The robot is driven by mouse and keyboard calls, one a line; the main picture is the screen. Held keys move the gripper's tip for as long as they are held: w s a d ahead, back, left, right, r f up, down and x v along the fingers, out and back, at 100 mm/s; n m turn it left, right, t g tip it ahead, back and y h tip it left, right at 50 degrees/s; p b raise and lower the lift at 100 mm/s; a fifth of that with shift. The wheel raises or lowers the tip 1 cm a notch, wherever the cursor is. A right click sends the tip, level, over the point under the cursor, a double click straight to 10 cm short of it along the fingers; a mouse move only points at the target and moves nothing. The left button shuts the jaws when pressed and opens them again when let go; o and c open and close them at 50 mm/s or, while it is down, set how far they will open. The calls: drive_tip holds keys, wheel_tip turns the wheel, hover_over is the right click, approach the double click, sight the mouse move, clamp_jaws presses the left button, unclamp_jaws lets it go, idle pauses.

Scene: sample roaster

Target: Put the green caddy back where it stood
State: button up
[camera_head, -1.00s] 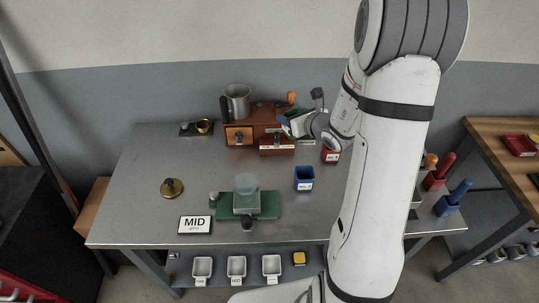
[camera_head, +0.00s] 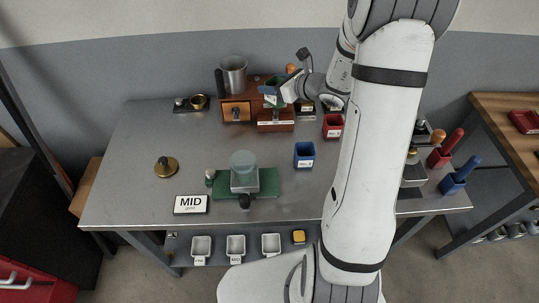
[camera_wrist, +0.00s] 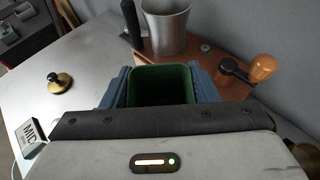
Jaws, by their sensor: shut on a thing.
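The green caddy (camera_wrist: 160,84) is held between the two blue-grey fingers of my gripper (camera_wrist: 161,80), one on each side of it. Its open top faces the wrist camera and its inside looks dark. The caddy appears raised above the tabletop. The red caddy (camera_head: 333,127) and the blue caddy (camera_head: 304,155) stand on the table to the right.
The brown wooden box (camera_head: 237,111) carries a metal cup (camera_head: 233,74) and an orange-knobbed crank (camera_wrist: 262,68), close to my gripper. The left tabletop is mostly clear.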

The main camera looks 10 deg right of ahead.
drive_tip(key=s+a+f+n+g+y+b, duration=0.4)
drive_tip(key=s+f+n+g+y+b, duration=0.15)
drive_tip(key=n+g, duration=0.25)
drive_tip(key=shift+n, duration=0.3)
drive_tip(key=shift+s+a+f, duration=0.1)
drive_tip(key=shift+s+f, duration=0.05)
drive_tip(key=shift+f, duration=1.65)
drive_tip(key=shift+s+d+f, duration=0.1)
drive_tip(key=shift+s+f, duration=0.1)
drive_tip(key=shift+f, duration=1.65)
drive_tip(key=shift+s+a+f, duration=0.1)
drive_tip(key=shift+s+f, duration=0.05)
drive_tip(key=shift+f, duration=1.65)
drive_tip(key=o, duration=1.1)
drive_tip(key=shift+r, duration=0.1)
